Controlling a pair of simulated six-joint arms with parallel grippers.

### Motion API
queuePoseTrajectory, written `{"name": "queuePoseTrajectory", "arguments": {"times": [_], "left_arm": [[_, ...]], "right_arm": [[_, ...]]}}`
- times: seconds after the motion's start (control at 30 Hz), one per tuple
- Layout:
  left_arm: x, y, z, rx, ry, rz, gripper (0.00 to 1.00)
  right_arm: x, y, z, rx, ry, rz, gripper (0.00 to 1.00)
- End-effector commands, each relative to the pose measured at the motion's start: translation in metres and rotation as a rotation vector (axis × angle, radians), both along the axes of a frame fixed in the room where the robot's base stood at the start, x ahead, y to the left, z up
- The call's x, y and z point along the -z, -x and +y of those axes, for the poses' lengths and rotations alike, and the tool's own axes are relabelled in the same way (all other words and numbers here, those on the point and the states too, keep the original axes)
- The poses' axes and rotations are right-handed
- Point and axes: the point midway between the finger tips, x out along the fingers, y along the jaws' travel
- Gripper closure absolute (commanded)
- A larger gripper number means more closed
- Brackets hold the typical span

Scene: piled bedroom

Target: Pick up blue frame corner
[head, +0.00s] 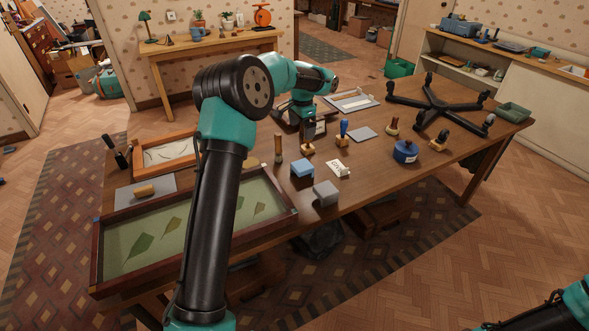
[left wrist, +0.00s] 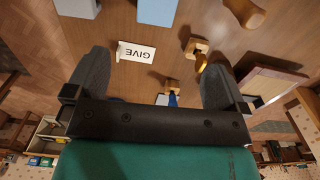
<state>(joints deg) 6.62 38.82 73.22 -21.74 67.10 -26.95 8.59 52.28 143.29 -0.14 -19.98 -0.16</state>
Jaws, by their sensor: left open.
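No piece is clearly recognisable as a blue frame corner. The blue things are a small blue block (head: 302,168), a stamp with a blue handle (head: 343,128) and a round blue pot (head: 405,151), all on the table. My left gripper (head: 312,129) is over the table behind the blue block, partly hidden by its own arm. In the left wrist view its fingers (left wrist: 155,62) are wide apart with nothing held. There the blue stamp handle (left wrist: 172,100) shows low between them, and the blue block (left wrist: 157,10) shows at the top. My right gripper is out of the picture.
A grey block (head: 326,194) and a GIVE card (head: 338,169) lie near the front edge. A large framed leaf tray (head: 190,189) fills the table's left front. A black star-shaped base (head: 437,104) stands at the right. Wooden-handled stamps stand close by.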

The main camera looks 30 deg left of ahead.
Motion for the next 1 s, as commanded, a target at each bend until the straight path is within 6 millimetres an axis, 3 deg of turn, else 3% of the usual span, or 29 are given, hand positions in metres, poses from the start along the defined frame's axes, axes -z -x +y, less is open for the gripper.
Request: {"name": "queuePoseTrajectory", "arguments": {"times": [0.37, 1.0], "left_arm": [[0.007, 0.000, -0.001, -0.001, 0.000, 0.001, 0.00], [0.109, 0.000, -0.001, -0.002, 0.001, 0.002, 0.00]], "right_arm": [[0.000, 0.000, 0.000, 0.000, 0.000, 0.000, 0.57], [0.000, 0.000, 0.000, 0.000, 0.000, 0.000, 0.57]]}}
